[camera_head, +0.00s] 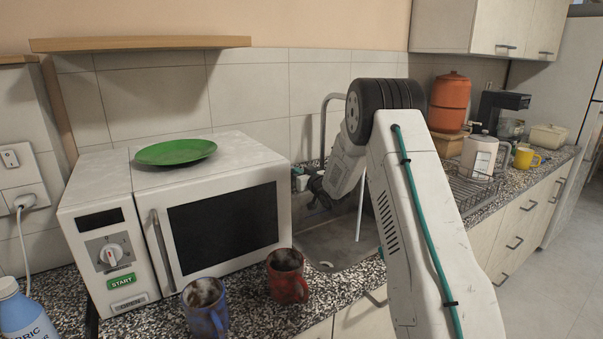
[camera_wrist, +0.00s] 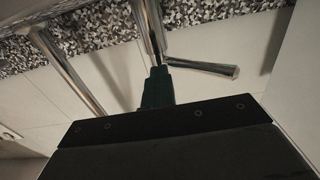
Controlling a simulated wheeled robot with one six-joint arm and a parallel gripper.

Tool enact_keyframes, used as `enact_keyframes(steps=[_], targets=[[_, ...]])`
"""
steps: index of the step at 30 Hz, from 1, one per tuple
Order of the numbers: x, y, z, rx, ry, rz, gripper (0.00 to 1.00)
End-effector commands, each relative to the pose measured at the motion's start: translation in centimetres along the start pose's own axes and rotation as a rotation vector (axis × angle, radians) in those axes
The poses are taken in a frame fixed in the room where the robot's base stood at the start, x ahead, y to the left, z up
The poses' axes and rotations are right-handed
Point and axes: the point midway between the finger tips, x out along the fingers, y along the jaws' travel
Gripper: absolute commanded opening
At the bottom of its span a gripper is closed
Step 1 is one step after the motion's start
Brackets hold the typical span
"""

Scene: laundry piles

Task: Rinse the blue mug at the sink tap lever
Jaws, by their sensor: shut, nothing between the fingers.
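The blue mug (camera_head: 206,312) stands upright on the speckled counter in front of the microwave, with greyish patches inside. The sink (camera_head: 345,243) is right of the microwave, partly hidden by my arm. The tap (camera_head: 324,125) arches above it, and a thin pale streak like running water (camera_head: 359,215) falls into the basin. My gripper (camera_head: 316,192) is at the back of the sink beside the tap, small and dark there. In the wrist view my gripper (camera_wrist: 158,82) is shut and empty, its tip close to the metal tap lever (camera_wrist: 202,67); I cannot tell whether they touch.
A red mug (camera_head: 286,275) stands right of the blue one. The microwave (camera_head: 170,225) carries a green plate (camera_head: 176,151). A dish rack (camera_head: 470,188), white kettle (camera_head: 480,155) and yellow mug (camera_head: 526,158) are right of my arm. A bottle (camera_head: 25,315) is at lower left.

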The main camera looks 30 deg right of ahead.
Motion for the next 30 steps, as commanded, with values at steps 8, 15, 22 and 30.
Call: enact_keyframes(steps=[8,15,22,30], targets=[[0.0,0.0,-0.1,0.0,0.001,0.0,0.0],[0.0,-0.1,-0.1,0.0,0.001,-0.001,0.0],[0.1,-0.1,-0.1,0.0,0.001,-0.001,0.26],[0.1,-1.4,0.0,0.001,0.0,-0.004,0.35]])
